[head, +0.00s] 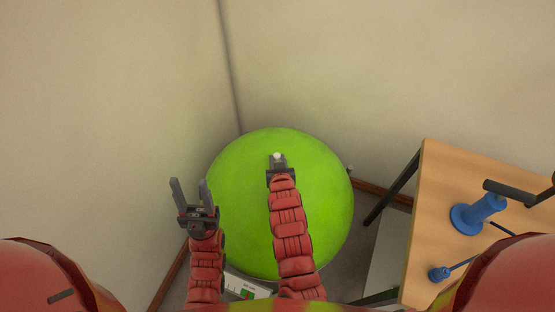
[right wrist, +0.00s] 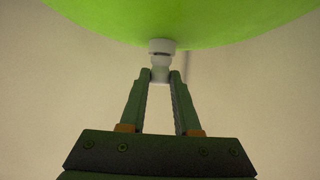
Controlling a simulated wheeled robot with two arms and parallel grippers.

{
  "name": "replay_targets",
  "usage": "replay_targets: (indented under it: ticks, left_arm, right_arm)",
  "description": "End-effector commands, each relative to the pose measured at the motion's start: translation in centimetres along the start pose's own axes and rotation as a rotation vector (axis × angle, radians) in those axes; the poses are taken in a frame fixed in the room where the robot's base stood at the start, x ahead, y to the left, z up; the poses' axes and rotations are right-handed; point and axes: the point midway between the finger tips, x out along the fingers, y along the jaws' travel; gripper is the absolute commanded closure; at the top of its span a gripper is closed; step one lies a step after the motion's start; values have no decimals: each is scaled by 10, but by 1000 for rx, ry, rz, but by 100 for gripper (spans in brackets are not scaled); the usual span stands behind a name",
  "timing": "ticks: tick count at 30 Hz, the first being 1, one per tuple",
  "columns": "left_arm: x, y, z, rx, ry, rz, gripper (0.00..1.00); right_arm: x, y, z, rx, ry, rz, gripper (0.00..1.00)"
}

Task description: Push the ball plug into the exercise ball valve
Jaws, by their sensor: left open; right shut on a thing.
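The exercise ball (head: 315,190) is large and bright green and sits in the corner of the room. Its underside also fills the top of the right wrist view (right wrist: 200,18). My right gripper (head: 278,160) is in front of the ball and shut on the small white ball plug (right wrist: 160,68). The plug also shows as a pale tip in the head view (head: 277,155). In the right wrist view a white collar sits at the plug's top, against the ball; I cannot tell where plug and valve meet. My left gripper (head: 190,192) is open and empty at the ball's left side.
A wooden table (head: 425,235) stands at the right, with a blue pump-like object (head: 478,213) and a smaller blue piece (head: 438,273) on it. A white box with print (head: 245,287) lies below the ball. Plain walls close in behind and left.

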Motion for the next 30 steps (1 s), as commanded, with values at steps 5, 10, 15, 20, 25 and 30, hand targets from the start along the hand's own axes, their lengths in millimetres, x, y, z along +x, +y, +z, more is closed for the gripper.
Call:
replay_targets:
  ticks: [5,10,15,20,25,30]
  left_arm:
    - [0,0,0,0,0,0,50]
    - [-1,0,0,0,0,0,50]
    - [-1,0,0,0,0,0,50]
    - [-3,0,0,0,0,0,50]
    - [-5,0,1,0,0,0,50]
    - [-5,0,1,0,0,0,50]
  right_arm:
    - [0,0,0,0,0,0,100]
    - [0,0,0,0,0,0,100]
    - [0,0,0,0,0,0,100]
    - [1,0,2,0,0,0,100]
    - [2,0,5,0,0,0,100]
    - [2,0,4,0,0,0,42]
